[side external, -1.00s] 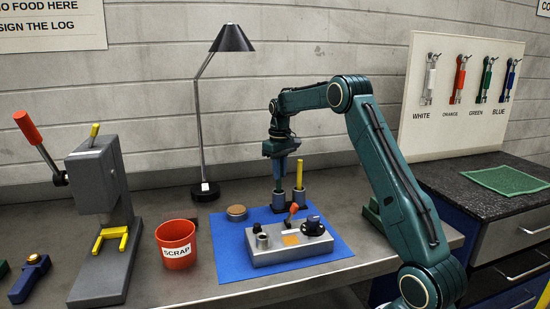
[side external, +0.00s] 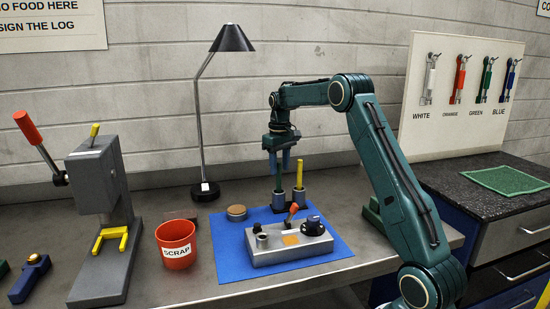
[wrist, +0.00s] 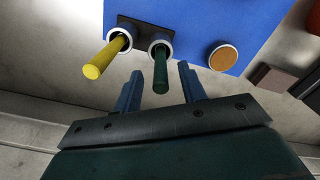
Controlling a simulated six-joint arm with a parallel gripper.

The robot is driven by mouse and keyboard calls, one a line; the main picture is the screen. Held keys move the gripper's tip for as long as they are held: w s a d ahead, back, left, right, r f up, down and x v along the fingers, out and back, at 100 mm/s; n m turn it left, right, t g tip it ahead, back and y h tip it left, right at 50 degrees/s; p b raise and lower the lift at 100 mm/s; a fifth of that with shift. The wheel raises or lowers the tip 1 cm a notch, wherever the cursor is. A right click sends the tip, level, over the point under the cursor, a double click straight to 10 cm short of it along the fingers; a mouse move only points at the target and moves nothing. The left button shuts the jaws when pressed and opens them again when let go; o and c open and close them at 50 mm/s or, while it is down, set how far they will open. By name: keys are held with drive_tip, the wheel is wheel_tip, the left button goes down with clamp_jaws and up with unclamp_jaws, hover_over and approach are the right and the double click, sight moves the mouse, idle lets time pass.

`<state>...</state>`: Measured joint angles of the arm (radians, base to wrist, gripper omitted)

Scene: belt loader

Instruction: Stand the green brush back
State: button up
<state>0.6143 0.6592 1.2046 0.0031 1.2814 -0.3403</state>
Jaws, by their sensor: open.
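The green brush (side external: 279,183) stands upright in the left cup of a two-cup holder at the back of the blue mat. In the wrist view its handle (wrist: 160,72) rises from a round cup (wrist: 160,45). A yellow brush (side external: 299,174) stands in the cup beside it and also shows in the wrist view (wrist: 106,57). My gripper (side external: 280,166) is open above the green brush. In the wrist view its fingers (wrist: 159,74) lie on either side of the handle's top, with gaps, and hold nothing. The brush's lower end is hidden in its cup.
A grey fixture (side external: 292,252) with a red lever and black knob sits on the blue mat (side external: 230,262). A round cork-topped disc (side external: 236,212) lies behind it. A red scrap bin (side external: 176,258), grey press (side external: 96,200) and lamp (side external: 205,190) stand to the left.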

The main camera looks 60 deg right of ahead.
wheel_tip(320, 180, up, 12)
drive_tip(key=shift+f, duration=0.25)
idle(0.3)
drive_tip(key=s+a+r+n+t, duration=0.1)
drive_tip(key=s+a+r, duration=0.15)
drive_tip(key=a, duration=0.45)
drive_tip(key=s+a+r+t, duration=0.1)
drive_tip(key=s+a+r, duration=0.1)
drive_tip(key=s+a, duration=0.35)
drive_tip(key=s+a+r+n+t, duration=0.1)
drive_tip(key=s+a+r, duration=0.1)
drive_tip(key=a, duration=0.6)
drive_tip(key=s+a+f+t, duration=0.1)
drive_tip(key=s+a+f, duration=0.4)
drive_tip(key=s, duration=0.3)
drive_tip(key=s+a+f+n+t, duration=0.1)
drive_tip(key=s+a+f, duration=0.4)
drive_tip(key=s, duration=0.4)
drive_tip(key=shift+s+a+f+t, duration=0.2)
drive_tip(key=shift+a+f+t, duration=0.1)
drive_tip(key=shift+a, duration=0.45)
